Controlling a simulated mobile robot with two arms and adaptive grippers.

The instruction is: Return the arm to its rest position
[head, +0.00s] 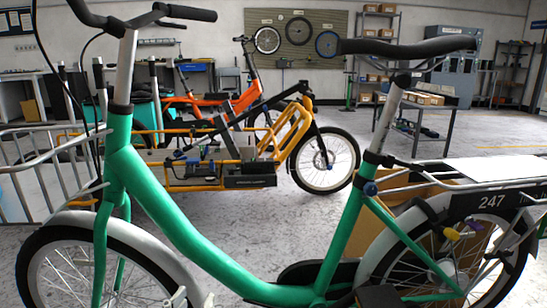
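Neither of my grippers can be made out in the head view, and I see no arm link that I am sure is mine. The task names no other object. A green bike (190,232) fills the foreground from left to right. It has a dark saddle (408,46), black handlebar grips (190,13) and a rear rack plate marked 247 (491,202). A black part with small yellow and purple pieces (451,233) sits by its rear wheel.
A yellow cargo bike (222,176) stands behind the green one, with an orange bike (213,101) farther back. A metal railing (45,165) is at left. A cardboard box (375,225) sits behind the green frame. A work table (428,100) and shelves stand farther back. Grey floor (500,128) is open at right.

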